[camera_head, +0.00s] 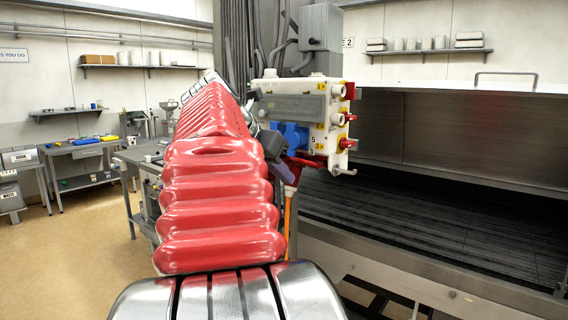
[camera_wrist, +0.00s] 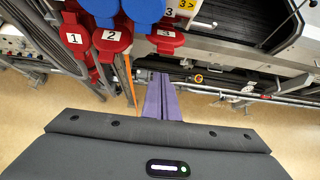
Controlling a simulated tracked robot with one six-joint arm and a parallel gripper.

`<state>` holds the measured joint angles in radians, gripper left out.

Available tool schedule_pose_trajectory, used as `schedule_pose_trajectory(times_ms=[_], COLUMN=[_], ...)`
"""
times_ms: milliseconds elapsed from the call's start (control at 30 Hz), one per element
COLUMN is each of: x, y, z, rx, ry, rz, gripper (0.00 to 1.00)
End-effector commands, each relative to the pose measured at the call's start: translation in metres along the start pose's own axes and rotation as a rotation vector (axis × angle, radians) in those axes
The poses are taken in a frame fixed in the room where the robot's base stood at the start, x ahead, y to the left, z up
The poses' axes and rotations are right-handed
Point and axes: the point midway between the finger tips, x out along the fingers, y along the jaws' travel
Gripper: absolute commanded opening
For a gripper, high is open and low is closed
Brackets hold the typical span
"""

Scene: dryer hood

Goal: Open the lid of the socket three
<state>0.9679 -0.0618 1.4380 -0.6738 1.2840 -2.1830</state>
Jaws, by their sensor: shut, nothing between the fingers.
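The socket box (camera_head: 325,108) is a white panel with a grey plate, blue covers, and red and yellow parts. In the wrist view a red lid marked 3 (camera_wrist: 165,38) is at the upper middle; it looks closed. Red lids marked 1 (camera_wrist: 74,38) and 2 (camera_wrist: 112,38) are to its left. My gripper (camera_wrist: 161,78) has purple fingers held together, empty, with tips just below lid 3 in the picture and apparently apart from it.
Blue covers (camera_wrist: 145,9) sit above the red lids. An orange cable (camera_head: 288,215) hangs below the box. The large metal hood (camera_head: 450,130) with its dark bed is on the right. A grey workbench (camera_head: 138,160) stands on the left. Open floor shows at left.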

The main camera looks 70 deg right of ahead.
Motion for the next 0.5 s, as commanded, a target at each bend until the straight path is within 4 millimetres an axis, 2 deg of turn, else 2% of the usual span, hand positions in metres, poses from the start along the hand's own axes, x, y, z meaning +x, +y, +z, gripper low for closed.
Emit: schedule_pose_trajectory(times_ms=[33, 167, 500], x=[0.003, -0.014, -0.065], y=[0.0, 0.0, 0.0], z=[-0.006, -0.005, -0.007], rx=[-0.004, -0.002, -0.004], ry=[0.006, 0.005, 0.007], rz=[-0.002, -0.001, 0.0], gripper=[0.0, 0.0, 0.0])
